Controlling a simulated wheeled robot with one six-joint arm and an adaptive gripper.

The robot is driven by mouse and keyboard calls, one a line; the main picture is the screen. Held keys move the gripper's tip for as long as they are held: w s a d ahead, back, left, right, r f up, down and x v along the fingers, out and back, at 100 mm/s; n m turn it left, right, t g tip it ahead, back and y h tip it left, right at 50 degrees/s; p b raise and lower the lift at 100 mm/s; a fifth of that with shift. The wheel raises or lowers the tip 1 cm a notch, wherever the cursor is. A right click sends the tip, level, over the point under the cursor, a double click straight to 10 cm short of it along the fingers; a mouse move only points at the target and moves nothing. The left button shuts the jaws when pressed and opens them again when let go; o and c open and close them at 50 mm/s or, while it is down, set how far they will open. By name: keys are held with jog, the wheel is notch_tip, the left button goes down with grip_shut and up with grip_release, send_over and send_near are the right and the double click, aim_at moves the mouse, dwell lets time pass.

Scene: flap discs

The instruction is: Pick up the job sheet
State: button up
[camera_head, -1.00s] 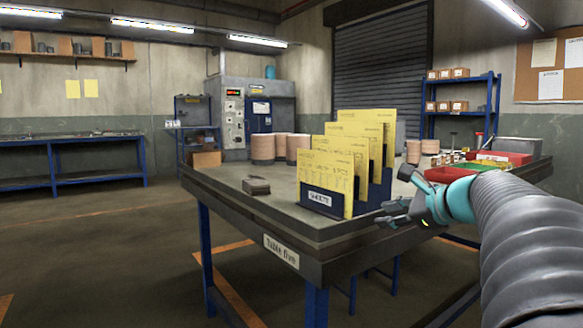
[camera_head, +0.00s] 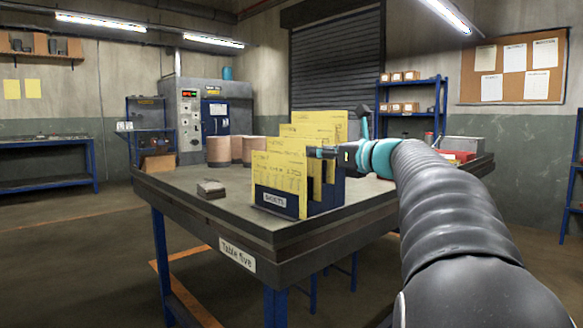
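Several yellow job sheets stand upright in a dark blue rack near the front corner of the table. The front job sheet (camera_head: 277,172) is in the foremost slot of the rack (camera_head: 275,200), which bears a white label reading roughly "SHEETS". More sheets (camera_head: 318,118) stand behind it. My gripper (camera_head: 318,153) comes in from the right with its fingers pointing left, at the right edge of the sheets. The fingers overlap the sheets in the picture. I cannot tell whether they touch a sheet or how far apart they are.
The grey table (camera_head: 225,222) is marked "Table five". A small grey block (camera_head: 211,188) lies left of the rack. The table's front left is mostly clear.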

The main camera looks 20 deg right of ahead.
aim_at(303, 149)
jog(key=shift+d+x, duration=0.2)
jog(key=shift+x, duration=3.2)
grip_shut()
